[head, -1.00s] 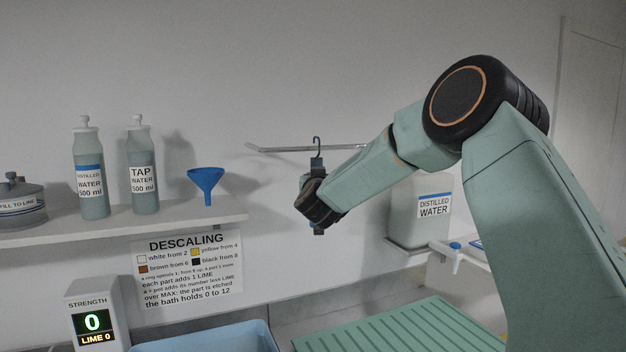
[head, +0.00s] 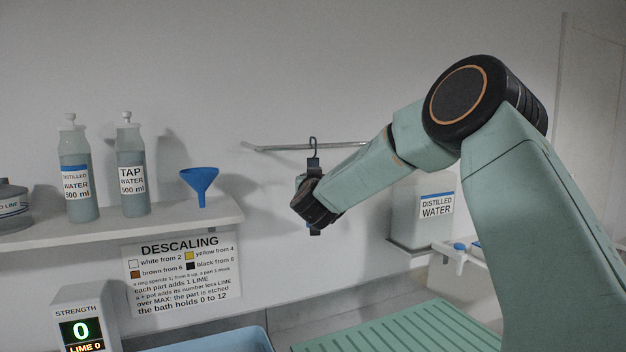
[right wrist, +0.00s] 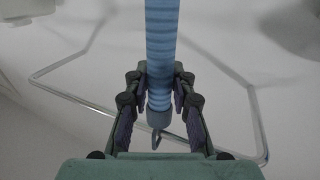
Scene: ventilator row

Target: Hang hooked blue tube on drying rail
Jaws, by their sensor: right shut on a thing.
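My right gripper (head: 314,204) comes in from the right in the head view and is shut. In the right wrist view its fingers (right wrist: 159,105) are closed around the blue ribbed tube (right wrist: 162,45) near its grey-blue end cuff. A small hook (right wrist: 157,139) shows beyond the cuff. In the head view a dark hook (head: 313,142) stands upright above the gripper, overlapping the thin metal drying rail (head: 345,145). The rail (right wrist: 85,102) also passes behind the hook in the right wrist view. I cannot tell whether they touch. My left gripper is out of view.
A shelf (head: 150,228) at left holds two bottles (head: 77,175), a blue funnel (head: 199,183) and a grey pot (head: 12,207). A distilled water jug (head: 425,232) stands behind my right arm. Below are a blue tub (head: 225,343), a green ribbed mat (head: 400,330) and a strength display (head: 85,315).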

